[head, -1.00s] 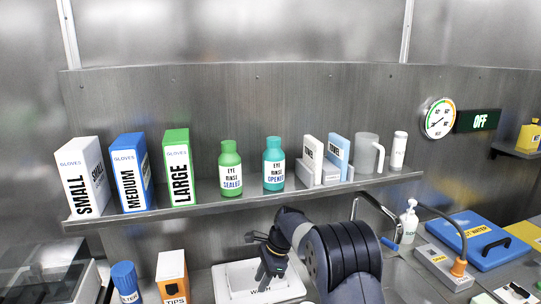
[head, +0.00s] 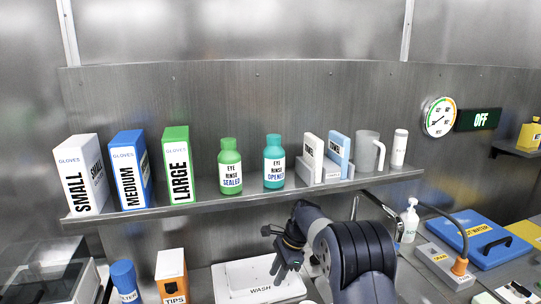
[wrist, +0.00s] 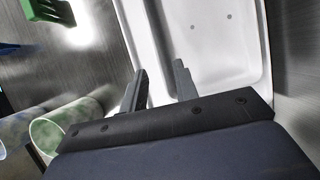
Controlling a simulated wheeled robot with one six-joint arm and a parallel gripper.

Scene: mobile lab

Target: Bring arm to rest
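My gripper (head: 284,276) hangs at the end of my bent arm, in front of the right part of the white wash tray (head: 232,283) in the head view. In the wrist view my gripper (wrist: 160,78) shows two dark fingers apart, with nothing between them. The white tray (wrist: 250,55) lies beyond the fingertips there. My arm's links hide part of the bench and the tap area in the head view.
Above is a shelf (head: 240,200) with glove boxes, eye rinse bottles (head: 230,165), towel boxes and a jug (head: 368,152). A tips box (head: 171,277) stands left of the tray. A soap bottle (head: 410,220) and blue-lidded water bath (head: 478,240) are at right.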

